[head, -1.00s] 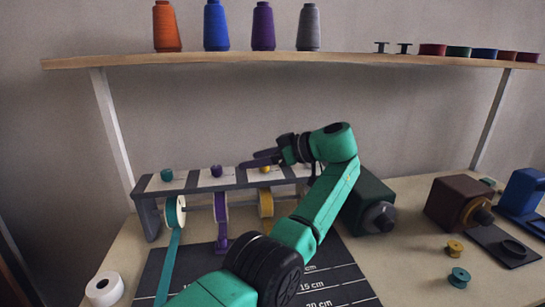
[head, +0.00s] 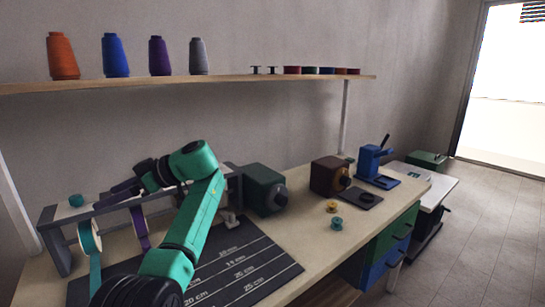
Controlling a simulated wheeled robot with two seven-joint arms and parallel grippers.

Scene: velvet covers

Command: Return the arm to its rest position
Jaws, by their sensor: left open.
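My left arm is a green arm reaching up from the lower left in the head view. Its left gripper (head: 122,190) is over the ribbon rack (head: 52,225), with its purple-dark fingers pointing left. The gripper is open, and I see nothing held in it. My right gripper is not in view.
A teal ribbon (head: 94,270) and a purple ribbon (head: 140,228) hang from the rack. A dark measuring mat (head: 255,260) lies in front. A green machine (head: 263,190), a brown machine (head: 328,175) and a blue press (head: 374,165) stand to the right. A shelf (head: 240,79) runs above.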

